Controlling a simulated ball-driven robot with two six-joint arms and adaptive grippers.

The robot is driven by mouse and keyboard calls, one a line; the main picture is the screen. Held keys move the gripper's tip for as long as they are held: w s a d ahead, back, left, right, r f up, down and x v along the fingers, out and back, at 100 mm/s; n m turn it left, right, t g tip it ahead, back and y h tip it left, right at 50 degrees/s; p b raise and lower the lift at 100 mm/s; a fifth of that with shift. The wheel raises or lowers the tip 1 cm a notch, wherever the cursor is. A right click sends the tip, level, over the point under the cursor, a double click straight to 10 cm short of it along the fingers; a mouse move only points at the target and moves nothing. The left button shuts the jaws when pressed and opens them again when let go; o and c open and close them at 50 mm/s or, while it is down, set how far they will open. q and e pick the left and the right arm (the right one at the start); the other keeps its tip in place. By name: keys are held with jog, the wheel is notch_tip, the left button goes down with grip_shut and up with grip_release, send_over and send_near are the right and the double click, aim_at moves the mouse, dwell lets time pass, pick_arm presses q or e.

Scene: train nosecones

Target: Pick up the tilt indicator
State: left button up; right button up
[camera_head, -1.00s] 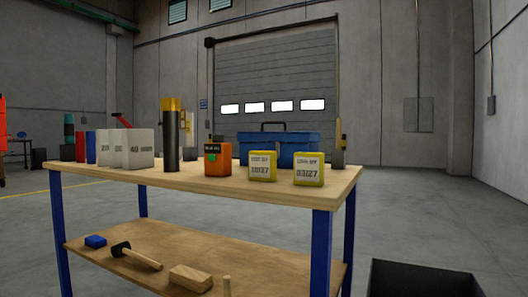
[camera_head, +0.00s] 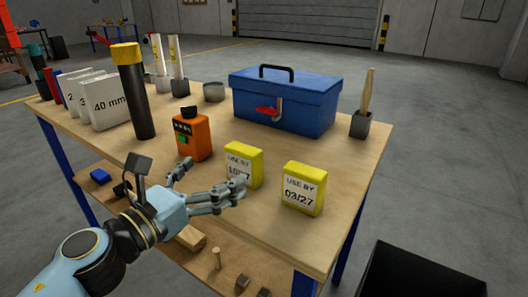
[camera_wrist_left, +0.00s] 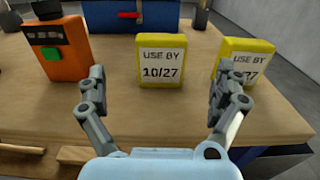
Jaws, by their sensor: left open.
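No label that I can read names a tilt indicator, so I cannot tell which thing it is. An orange device (camera_head: 192,137) with a black cap and a green button stands on the bench. Right of it stand a yellow box (camera_head: 243,165) marked USE BY 10/27 and a yellow box (camera_head: 304,188) marked 03/27. My left gripper (camera_head: 211,178) is open and empty at the bench's front edge. In the left wrist view, the 10/27 box (camera_wrist_left: 163,62) shows between its fingers (camera_wrist_left: 160,85), beyond them. One finger partly covers the 03/27 box. My right gripper is not in view.
A blue toolbox (camera_head: 285,103), a dark cylinder with a yellow top (camera_head: 132,92) and white 40 mm packs (camera_head: 104,100) stand behind. A grey holder (camera_head: 361,125) with a wooden handle is near the right edge. A dark bin (camera_head: 415,272) is at lower right.

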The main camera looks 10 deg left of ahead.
aim_at(238, 154)
pick_arm(q)
jog(key=x, duration=0.4)
jog(key=shift+w+d, duration=0.1)
jog(key=shift+w, duration=0.15)
jog(key=x, duration=0.1)
jog(key=p+x, duration=0.1)
jog(key=x, duration=0.3)
jog(key=shift+d+r, duration=0.1)
jog(key=shift+r, duration=0.15)
jog(key=shift+s, duration=0.1)
jog(key=c, duration=1.2)
